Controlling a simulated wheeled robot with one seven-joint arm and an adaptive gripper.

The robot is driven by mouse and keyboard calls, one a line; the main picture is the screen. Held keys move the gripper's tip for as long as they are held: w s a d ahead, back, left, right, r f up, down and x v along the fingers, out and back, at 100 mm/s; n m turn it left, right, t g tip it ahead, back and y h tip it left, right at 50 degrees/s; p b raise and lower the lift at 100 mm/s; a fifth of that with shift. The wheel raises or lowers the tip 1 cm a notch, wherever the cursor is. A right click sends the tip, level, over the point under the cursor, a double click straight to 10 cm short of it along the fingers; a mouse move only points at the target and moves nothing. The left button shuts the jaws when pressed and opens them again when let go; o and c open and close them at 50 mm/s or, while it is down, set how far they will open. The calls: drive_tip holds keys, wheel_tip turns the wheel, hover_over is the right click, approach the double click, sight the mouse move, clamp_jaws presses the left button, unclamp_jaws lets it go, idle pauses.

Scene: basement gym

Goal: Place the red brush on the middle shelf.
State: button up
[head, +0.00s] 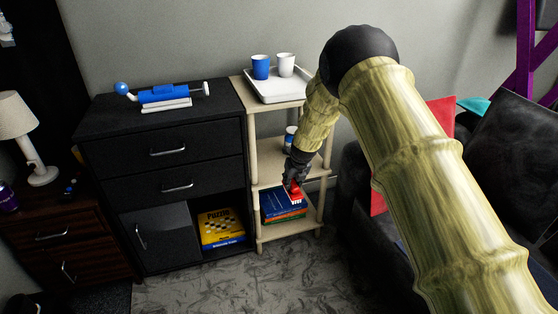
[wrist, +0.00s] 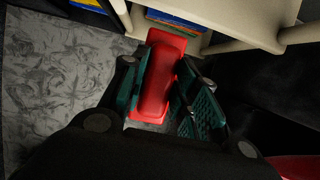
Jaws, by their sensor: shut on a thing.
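The red brush (wrist: 166,42) is between the teal finger pads of my gripper (wrist: 160,80) in the wrist view. In the head view my gripper (head: 294,178) is shut on the brush (head: 295,194) in front of the light wooden shelf unit. The middle shelf (head: 266,172) is partly hidden by my gripper and arm. The brush appears just below the front edge of that shelf, in line with the books behind it; its exact gap to the unit is hard to tell.
A blue and white cup (head: 290,137) stands towards the back of the middle shelf. A white tray (head: 278,88) with two cups is on top. Books (head: 283,207) lie on the bottom shelf. A black dresser (head: 170,150) is at left and a dark sofa (head: 357,185) at right.

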drive_tip(key=w+a, duration=0.1)
drive_tip(key=w, duration=0.4)
drive_tip(key=w+a+b, duration=0.1)
drive_tip(key=w+a, duration=0.1)
drive_tip(key=w, duration=0.3)
drive_tip(key=w+a+b, duration=0.1)
drive_tip(key=w+a, duration=0.1)
drive_tip(key=w, duration=0.4)
drive_tip(key=shift+a+f, duration=0.1)
drive_tip(key=shift+s+f+b, duration=0.1)
drive_tip(key=shift+f+b, duration=0.2)
drive_tip(key=shift+f, duration=0.35)
drive_tip(key=shift+f, duration=0.1)
drive_tip(key=shift+f, duration=0.15)
drive_tip(key=o, duration=1)
drive_tip(key=shift+r, duration=0.2)
drive_tip(key=shift+r, duration=0.2)
drive_tip(key=shift+p+v, duration=0.9)
drive_tip(key=shift+v, duration=4.95)
drive_tip(key=shift+s+f, duration=0.15)
